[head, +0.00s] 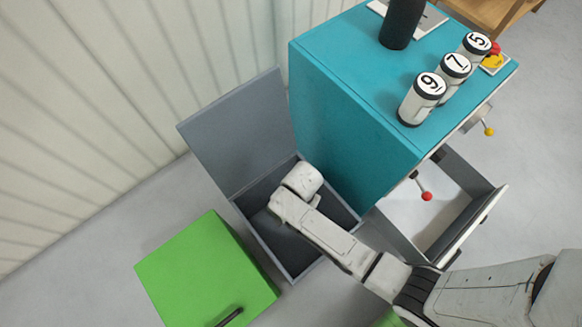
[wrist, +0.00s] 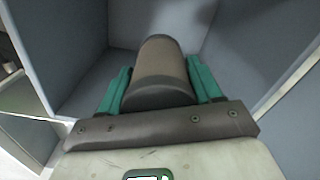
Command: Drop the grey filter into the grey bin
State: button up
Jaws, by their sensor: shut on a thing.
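The grey filter (wrist: 160,70) is a dark grey-brown cylinder with darker end bands. In the wrist view it sits between the green fingers of my gripper (wrist: 161,84), which are shut on it. The grey bin (head: 259,246) stands on the floor with its lid (head: 240,130) raised. In the head view my wrist is over the bin's opening and hides the gripper and filter. The bin's grey inner walls (wrist: 245,35) surround the filter in the wrist view. I cannot tell how deep the filter is.
A teal cabinet (head: 345,125) stands right of the bin, with an open drawer (head: 480,228) at its front. Canisters numbered 9 (head: 420,100), 7 (head: 452,78) and 5 (head: 473,48) stand on top beside a dark cylinder (head: 401,22). A closed green bin (head: 205,270) is at left.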

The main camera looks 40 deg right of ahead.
jog(key=o, duration=1.2)
jog(key=shift+o, duration=0.2)
notch_tip(320, 180, up, 11)
jog(key=p, duration=0.4)
jog(key=shift+f, duration=0.1)
jog(key=s+d+r+n+t, duration=0.1)
jog(key=s+d+r+n, duration=0.7)
jog(key=s+r+n, duration=0.4)
notch_tip(320, 180, up, 17)
jog(key=n+p, duration=0.1)
jog(key=p, duration=1.6)
jog(key=shift+w, duration=0.45)
